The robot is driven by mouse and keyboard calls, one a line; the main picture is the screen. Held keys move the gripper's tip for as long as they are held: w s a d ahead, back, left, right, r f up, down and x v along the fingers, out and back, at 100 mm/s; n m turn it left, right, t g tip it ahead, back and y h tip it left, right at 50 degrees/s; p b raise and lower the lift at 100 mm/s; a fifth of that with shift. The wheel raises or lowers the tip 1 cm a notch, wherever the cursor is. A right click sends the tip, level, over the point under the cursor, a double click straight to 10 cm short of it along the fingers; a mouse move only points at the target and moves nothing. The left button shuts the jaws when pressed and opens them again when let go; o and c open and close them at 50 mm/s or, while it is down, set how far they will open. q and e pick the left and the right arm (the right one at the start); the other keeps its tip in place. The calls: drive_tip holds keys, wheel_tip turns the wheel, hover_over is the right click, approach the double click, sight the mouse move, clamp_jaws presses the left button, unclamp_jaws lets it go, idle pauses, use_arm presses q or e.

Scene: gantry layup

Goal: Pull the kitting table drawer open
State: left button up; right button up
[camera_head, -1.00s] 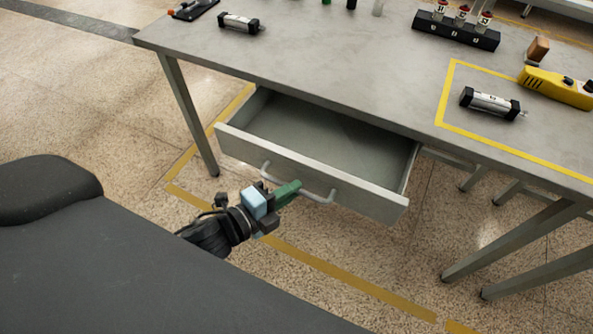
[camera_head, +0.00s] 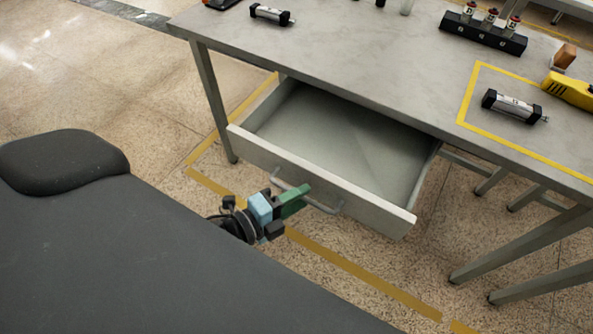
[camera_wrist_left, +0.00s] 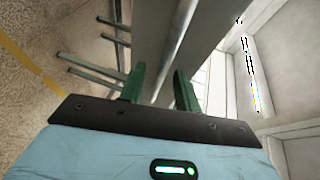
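The kitting table (camera_head: 330,58) has its drawer pulled well out, and its empty interior (camera_head: 340,135) shows. The drawer front (camera_head: 375,212) carries a pale bar handle (camera_head: 325,207). My left gripper (camera_head: 298,199) is at the left part of this handle, its green fingers around the bar. In the left wrist view the two green fingers (camera_wrist_left: 160,80) stand a little apart with the handle bar (camera_wrist_left: 180,48) running between them. Their exact contact with the bar is hard to see. My right gripper is not in view.
On the tabletop are a cylinder (camera_head: 512,106) inside a yellow outline, a second cylinder (camera_head: 270,14), a black rack (camera_head: 482,36) and a yellow tool (camera_head: 572,88). Table legs (camera_head: 215,105) stand beside the drawer. Open floor (camera_head: 330,300) lies in front.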

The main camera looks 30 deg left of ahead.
use_arm(q)
drive_tip(key=v, duration=0.7)
drive_tip(key=shift+s+a, duration=0.15)
drive_tip(key=shift+s, duration=0.2)
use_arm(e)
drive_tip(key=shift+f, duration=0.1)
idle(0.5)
